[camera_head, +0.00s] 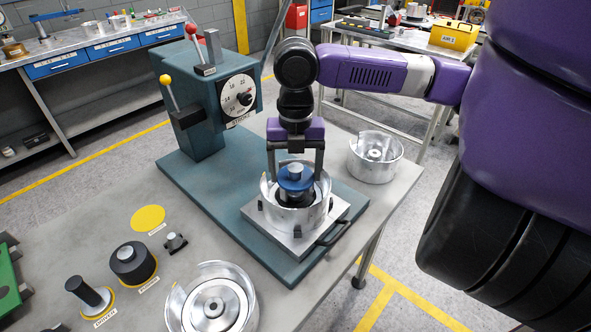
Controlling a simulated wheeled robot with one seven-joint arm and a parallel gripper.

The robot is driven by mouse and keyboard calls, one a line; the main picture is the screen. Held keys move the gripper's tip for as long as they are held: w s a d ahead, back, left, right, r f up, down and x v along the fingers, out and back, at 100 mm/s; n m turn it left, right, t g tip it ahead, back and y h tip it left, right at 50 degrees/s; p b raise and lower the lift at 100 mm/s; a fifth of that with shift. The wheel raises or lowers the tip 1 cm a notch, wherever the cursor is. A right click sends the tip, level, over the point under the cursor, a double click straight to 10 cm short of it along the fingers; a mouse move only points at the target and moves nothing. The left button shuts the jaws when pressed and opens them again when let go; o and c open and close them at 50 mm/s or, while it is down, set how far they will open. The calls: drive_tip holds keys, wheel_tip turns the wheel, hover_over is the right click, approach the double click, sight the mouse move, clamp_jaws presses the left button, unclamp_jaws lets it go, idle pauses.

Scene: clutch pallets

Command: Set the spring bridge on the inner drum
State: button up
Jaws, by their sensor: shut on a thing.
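My gripper (295,178) points straight down over a silver cutaway drum (291,217). It is shut on a round blue piece with a silver knob on top (296,179), which I take to be the spring bridge. The blue piece is upright between the two fingers, within the drum's raised wall. A dark part shows just under it inside the drum. Whether the blue piece touches what lies below, and which part is the inner drum, I cannot tell.
The drum stands on a metal plate (335,214) on a teal press base, beside the press column (206,110). Other silver drums stand at right (376,165) and front (213,305). Black tools (133,262) stand at left. A yellow disc (148,218) is bare.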

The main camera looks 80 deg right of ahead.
drive_tip(key=shift+f, duration=0.25)
idle(0.5)
drive_tip(key=o, duration=1.8)
drive_tip(key=shift+r+p, duration=3.7)
drive_tip(key=shift+r, duration=0.85)
